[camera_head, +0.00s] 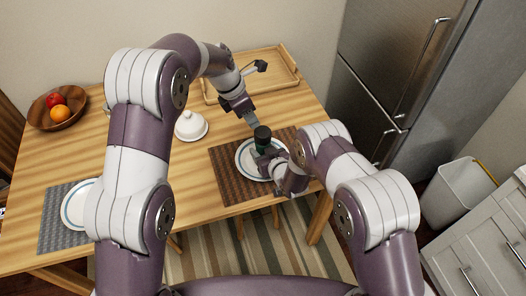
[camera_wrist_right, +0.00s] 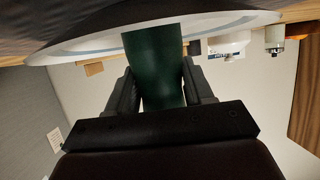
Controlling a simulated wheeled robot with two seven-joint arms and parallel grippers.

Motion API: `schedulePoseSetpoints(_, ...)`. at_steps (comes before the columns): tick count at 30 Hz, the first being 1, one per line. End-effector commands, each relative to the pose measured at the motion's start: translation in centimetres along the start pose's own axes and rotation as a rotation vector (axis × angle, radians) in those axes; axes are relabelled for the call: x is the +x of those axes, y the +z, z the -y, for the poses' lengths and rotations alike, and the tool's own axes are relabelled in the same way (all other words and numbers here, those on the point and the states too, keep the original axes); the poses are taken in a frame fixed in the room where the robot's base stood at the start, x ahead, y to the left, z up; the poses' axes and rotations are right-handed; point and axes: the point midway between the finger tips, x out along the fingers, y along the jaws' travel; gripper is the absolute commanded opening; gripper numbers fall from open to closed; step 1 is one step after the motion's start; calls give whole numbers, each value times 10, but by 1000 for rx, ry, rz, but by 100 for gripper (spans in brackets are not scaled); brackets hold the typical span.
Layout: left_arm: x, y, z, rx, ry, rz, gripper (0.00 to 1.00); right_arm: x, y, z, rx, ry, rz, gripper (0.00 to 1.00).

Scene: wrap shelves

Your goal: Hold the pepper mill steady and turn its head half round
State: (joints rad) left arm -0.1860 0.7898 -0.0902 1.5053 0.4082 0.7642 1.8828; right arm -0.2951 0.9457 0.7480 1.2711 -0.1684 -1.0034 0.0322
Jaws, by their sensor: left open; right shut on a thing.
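The pepper mill (camera_head: 263,140) stands upright on a white plate with a blue ring (camera_head: 243,163). It has a dark, nearly black head and a dark green body. My right gripper (camera_head: 268,160) is shut on the body from the near right side, low down. In the right wrist view the green body (camera_wrist_right: 155,65) sits between the two black fingers of that gripper (camera_wrist_right: 155,85). My left gripper (camera_head: 252,119) is open, just above and behind the head, a little to its left. Whether its fingers touch the head cannot be told.
The plate lies on a brown woven mat (camera_head: 228,182). A white lidded dish (camera_head: 191,125) stands to the left. A wooden tray (camera_head: 275,65) is at the back. A fruit bowl (camera_head: 65,118) and a second plate (camera_head: 75,205) are farther left. A fridge (camera_head: 385,70) stands right.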

Motion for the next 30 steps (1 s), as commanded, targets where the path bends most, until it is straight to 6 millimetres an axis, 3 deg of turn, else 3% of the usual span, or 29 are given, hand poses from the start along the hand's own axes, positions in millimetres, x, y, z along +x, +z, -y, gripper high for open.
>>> schedulePoseSetpoints(14, 0, 0, 0, 0, 0, 0, 43, 0, 0, 0, 0, 0, 0, 15)
schedulePoseSetpoints(18, 6, 13, 13, 33, -15, -1, 79, 0, 0, 0, 0, 0, 0, 15)
schedulePoseSetpoints(19, 12, 22, 24, 63, -28, -6, 79, 0, 0, 0, 0, 0, 0, 15)
schedulePoseSetpoints(21, 30, 34, 53, 265, -37, -91, 79, 0, 0, 0, 0, 0, 0, 15)
schedulePoseSetpoints(24, 45, 35, 66, 696, -8, -251, 79, 0, 0, 0, 0, 0, 0, 15)
schedulePoseSetpoints(27, 50, 34, 59, 1096, 17, -396, 79, 0, 0, 0, 0, 0, 0, 15)
schedulePoseSetpoints(30, 45, 31, 41, 1381, 29, -511, 79, 0, 0, 0, 0, 0, 0, 15)
